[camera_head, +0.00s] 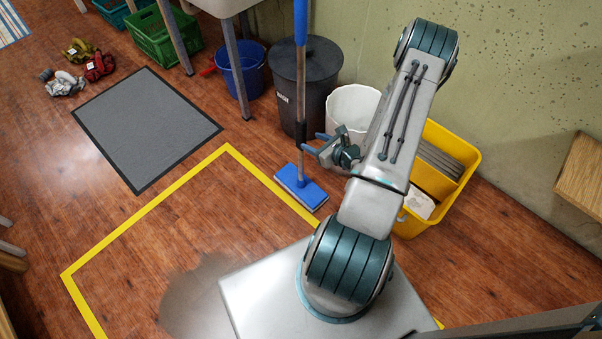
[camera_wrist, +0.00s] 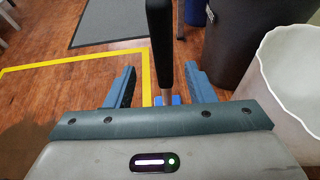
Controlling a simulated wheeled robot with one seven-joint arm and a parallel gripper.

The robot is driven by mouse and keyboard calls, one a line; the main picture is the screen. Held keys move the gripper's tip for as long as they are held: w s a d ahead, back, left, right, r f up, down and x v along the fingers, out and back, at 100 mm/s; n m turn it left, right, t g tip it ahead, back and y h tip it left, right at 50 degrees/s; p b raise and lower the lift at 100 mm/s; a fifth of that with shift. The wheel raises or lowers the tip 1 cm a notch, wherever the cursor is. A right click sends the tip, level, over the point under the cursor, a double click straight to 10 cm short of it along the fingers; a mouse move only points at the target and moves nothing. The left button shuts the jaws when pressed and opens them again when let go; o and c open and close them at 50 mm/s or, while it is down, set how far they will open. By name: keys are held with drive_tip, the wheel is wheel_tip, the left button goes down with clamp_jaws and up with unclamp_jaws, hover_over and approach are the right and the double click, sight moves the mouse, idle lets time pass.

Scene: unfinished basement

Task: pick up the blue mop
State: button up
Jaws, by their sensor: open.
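The blue mop (camera_head: 301,187) stands upright, its flat blue head on the floor beside the yellow tape line. Its pole rises past the grey lidded bin, with a blue upper section and a dark grip lower down. My gripper (camera_head: 312,143) is open at the pole, with its fingers pointing toward it. In the wrist view the dark part of the mop's pole (camera_wrist: 160,45) stands between the two blue fingers of my gripper (camera_wrist: 160,90), with gaps on both sides. Part of the blue head shows low behind the pole. Whether the pole lies fully within the jaws, I cannot tell.
A dark grey bin (camera_head: 322,80) stands right behind the mop, and a white bin (camera_head: 352,107) is to its right. A yellow bucket (camera_head: 468,152) stands by the wall. A blue bucket (camera_head: 240,72) and table legs are at left. A grey mat (camera_head: 146,127) lies on open floor.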

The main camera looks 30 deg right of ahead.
sight(297, 131)
drive_tip(key=x, duration=0.3)
drive_tip(key=shift+w+a, duration=0.15)
drive_tip(key=shift+w, duration=0.1)
drive_tip(key=shift+w+d+r+b+x, duration=0.15)
drive_tip(key=shift+b+x, duration=0.25)
drive_tip(key=shift+x, duration=0.5)
drive_tip(key=shift+r+b+x, duration=0.1)
drive_tip(key=shift+b+x, duration=0.35)
drive_tip(key=shift+x, duration=0.45)
drive_tip(key=shift+w+d+r+b+x, duration=0.15)
drive_tip(key=shift+b+x, duration=0.25)
drive_tip(key=shift+x, duration=0.5)
drive_tip(key=shift+s+a+r, duration=0.1)
clamp_jaws()
